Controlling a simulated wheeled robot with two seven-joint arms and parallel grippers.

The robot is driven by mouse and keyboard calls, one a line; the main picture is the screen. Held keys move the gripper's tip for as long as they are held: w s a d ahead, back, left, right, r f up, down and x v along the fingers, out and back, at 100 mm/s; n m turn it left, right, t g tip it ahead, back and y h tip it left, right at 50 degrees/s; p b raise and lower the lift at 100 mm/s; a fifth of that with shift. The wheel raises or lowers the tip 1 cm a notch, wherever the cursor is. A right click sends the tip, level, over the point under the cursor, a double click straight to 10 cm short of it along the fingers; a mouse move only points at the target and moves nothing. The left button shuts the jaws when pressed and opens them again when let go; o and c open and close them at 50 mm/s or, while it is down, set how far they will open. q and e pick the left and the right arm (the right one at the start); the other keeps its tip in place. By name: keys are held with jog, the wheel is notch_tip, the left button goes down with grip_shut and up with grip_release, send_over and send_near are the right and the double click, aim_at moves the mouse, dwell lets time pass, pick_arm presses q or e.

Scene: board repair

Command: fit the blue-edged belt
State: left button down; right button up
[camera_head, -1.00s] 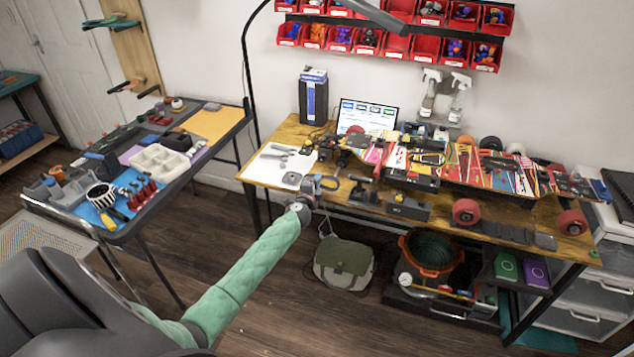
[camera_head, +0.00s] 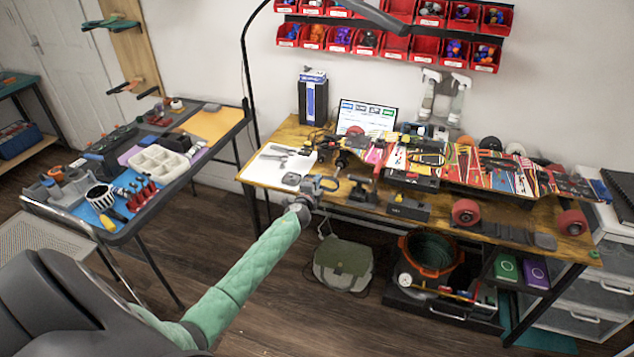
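A long board with a colourful patterned underside (camera_head: 475,165) lies on the wooden workbench (camera_head: 262,172), with red wheels (camera_head: 466,212) along its near side. I cannot make out a blue-edged belt; any belt is too small or hidden at this distance. My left gripper (camera_head: 322,184) is at the bench's front edge, left of the board and apart from it. Its fingers are too small against the clutter to show whether they are open or shut, or hold anything. My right gripper is not in view.
A side table (camera_head: 225,128) on the left carries a white compartment tray (camera_head: 158,163) and tools. A laptop (camera_head: 366,117) and a dark box (camera_head: 313,98) stand at the bench's back. A bag (camera_head: 343,265) lies on the floor below. Floor between the tables is clear.

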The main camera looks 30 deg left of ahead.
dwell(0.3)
pick_arm(q)
jog(key=shift+w, duration=0.1)
jog(key=shift+w+a+b, duration=0.15)
jog(key=shift+w+b, duration=0.2)
jog(key=shift+w, duration=0.1)
dwell(1.3)
jog(key=shift+b+x, duration=1.15)
jog(key=shift+x, duration=1.35)
